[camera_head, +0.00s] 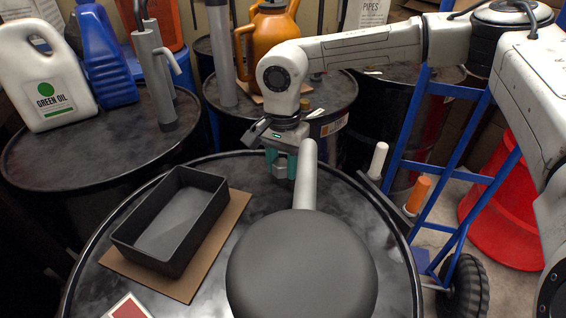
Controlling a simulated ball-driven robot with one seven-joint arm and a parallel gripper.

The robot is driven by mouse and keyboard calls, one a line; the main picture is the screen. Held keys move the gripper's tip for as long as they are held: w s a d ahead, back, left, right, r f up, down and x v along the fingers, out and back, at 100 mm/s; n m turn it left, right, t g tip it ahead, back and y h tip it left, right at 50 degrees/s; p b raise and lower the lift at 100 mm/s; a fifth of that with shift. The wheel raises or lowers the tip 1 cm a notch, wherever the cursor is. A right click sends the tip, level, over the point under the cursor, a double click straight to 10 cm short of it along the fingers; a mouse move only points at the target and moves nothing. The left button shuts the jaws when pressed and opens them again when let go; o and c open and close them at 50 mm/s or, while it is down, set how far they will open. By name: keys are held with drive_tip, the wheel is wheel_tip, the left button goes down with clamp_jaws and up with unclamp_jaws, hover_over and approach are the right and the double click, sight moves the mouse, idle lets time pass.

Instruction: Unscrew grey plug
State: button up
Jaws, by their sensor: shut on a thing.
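My gripper (281,163) points down over the far part of the front drum top (215,289), just behind the funnel's spout. Its teal fingers are shut on a small grey plug (279,171), of which only a little shows between the fingers. I cannot tell whether the plug is still seated in the drum. A large grey funnel (301,268) lies upside down or tilted on the drum, its spout reaching up close beside the gripper's right side.
A black tray (122,238) sits on cardboard (237,207) at left. Behind stand drums with a white oil jug (42,75), blue jug (103,55), hand pump (156,75) and orange can (270,45). A blue hand truck (408,125) and red funnel (497,215) are at right.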

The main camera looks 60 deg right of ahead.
drive_tip(key=n, duration=0.5)
drive_tip(key=shift+w+p, duration=0.2)
drive_tip(key=shift+p, duration=0.2)
drive_tip(key=shift+n, duration=0.7)
drive_tip(key=n, duration=0.3)
drive_tip(key=shift+w+a+r+p, duration=0.1)
drive_tip(key=shift+a+p, duration=0.05)
drive_tip(key=shift+p, duration=0.15)
drive_tip(key=shift+n, duration=1.6)
drive_tip(key=shift+a+n, duration=0.1)
drive_tip(key=shift+n, duration=0.8)
drive_tip(key=n, duration=0.4)
drive_tip(key=shift+a+n+p, duration=0.1)
drive_tip(key=shift+n+p, duration=0.2)
drive_tip(key=shift+p, duration=0.05)
